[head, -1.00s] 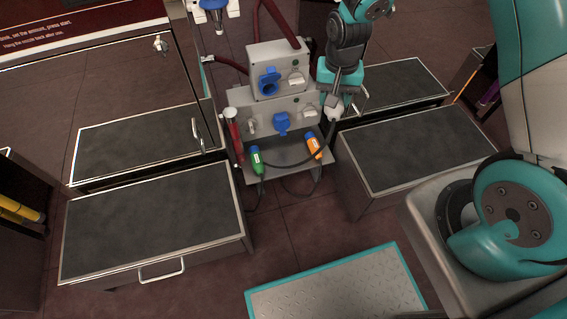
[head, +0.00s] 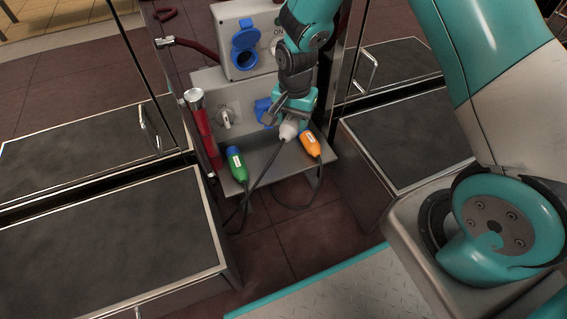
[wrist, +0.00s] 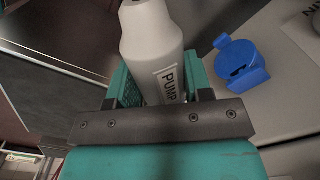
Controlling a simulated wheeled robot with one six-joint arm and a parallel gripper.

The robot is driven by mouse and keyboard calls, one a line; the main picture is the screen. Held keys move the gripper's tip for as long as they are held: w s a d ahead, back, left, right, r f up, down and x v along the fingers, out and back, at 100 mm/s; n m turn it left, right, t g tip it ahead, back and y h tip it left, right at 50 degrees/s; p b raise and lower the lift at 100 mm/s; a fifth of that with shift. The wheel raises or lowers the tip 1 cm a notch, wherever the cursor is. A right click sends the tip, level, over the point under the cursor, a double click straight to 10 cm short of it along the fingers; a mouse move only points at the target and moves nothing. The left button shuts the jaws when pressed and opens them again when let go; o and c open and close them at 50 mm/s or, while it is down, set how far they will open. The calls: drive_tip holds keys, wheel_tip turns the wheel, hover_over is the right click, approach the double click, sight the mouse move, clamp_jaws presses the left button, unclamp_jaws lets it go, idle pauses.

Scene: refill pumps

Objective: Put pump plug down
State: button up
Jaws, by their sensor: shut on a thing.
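The pump plug (wrist: 152,40) is white-grey with a label reading "PUMP". My gripper (head: 284,116) is shut on it. In the head view the white plug (head: 288,130) hangs below the gripper, above the shelf (head: 265,160) of the grey pump unit, with a dark cable running down from it. In the wrist view the gripper jaws (wrist: 160,88) close on both sides of the plug's body. A green plug (head: 237,164) lies at the shelf's left and an orange plug (head: 311,145) at its right.
Blue sockets with lids (head: 244,45) and a rotary switch (head: 226,118) are on the unit's face. A red-handled nozzle (head: 203,130) stands at its left. The shelf's middle has free room, crossed by the cable. Dark-topped cabinets (head: 110,245) flank the unit.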

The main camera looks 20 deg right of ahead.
sight(292, 168)
wheel_tip(292, 168, down, 18)
drive_tip(key=b, duration=0.9)
drive_tip(key=shift+r, duration=0.2)
drive_tip(key=o, duration=1.1)
